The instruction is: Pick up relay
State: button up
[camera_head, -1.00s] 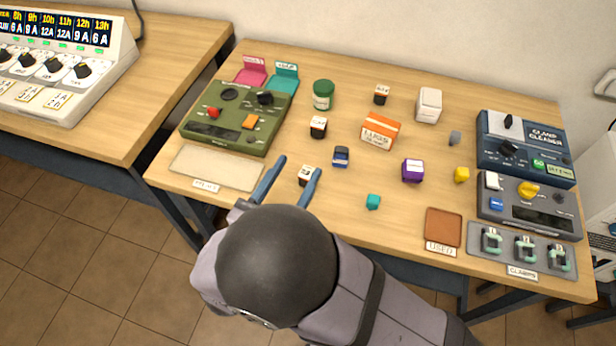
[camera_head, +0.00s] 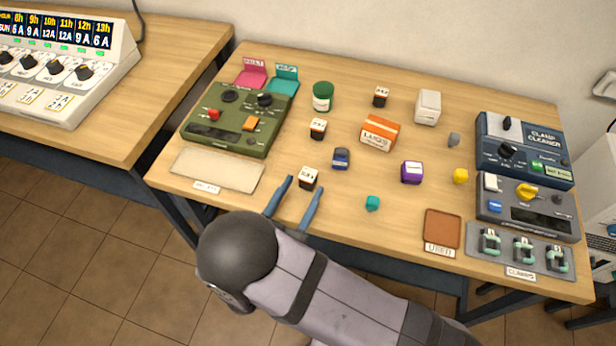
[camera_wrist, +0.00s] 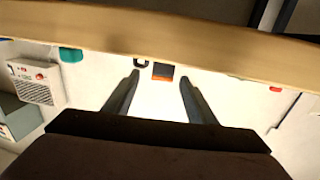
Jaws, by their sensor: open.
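No thing in view carries a label I can read as relay. Several small dark cubes with white printed faces stand on the table. The nearest cube (camera_head: 308,178) is upright by the front edge. Another cube (camera_head: 318,129) stands behind it, and a third cube (camera_head: 381,96) stands near the back. My gripper (camera_head: 303,187) is open and empty at the front edge, its two blue-grey fingers just in front of the nearest cube. In the wrist view my gripper (camera_wrist: 156,76) also shows spread, with a small orange and black thing (camera_wrist: 163,72) beyond and between the fingers.
A green device (camera_head: 240,120) and a pale pad (camera_head: 215,172) lie left. A blue item (camera_head: 341,158), an orange box (camera_head: 380,132), a purple cube (camera_head: 412,172) and a teal piece (camera_head: 372,203) stand right. A brown pad (camera_head: 442,228) and clamp tray (camera_head: 520,252) are farther right.

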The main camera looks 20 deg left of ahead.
aim_at(305, 182)
jog(key=shift+w+d+p, duration=0.15)
jog(key=shift+w+p, duration=0.75)
jog(key=shift+w, duration=1.7)
jog(key=c, duration=1.1)
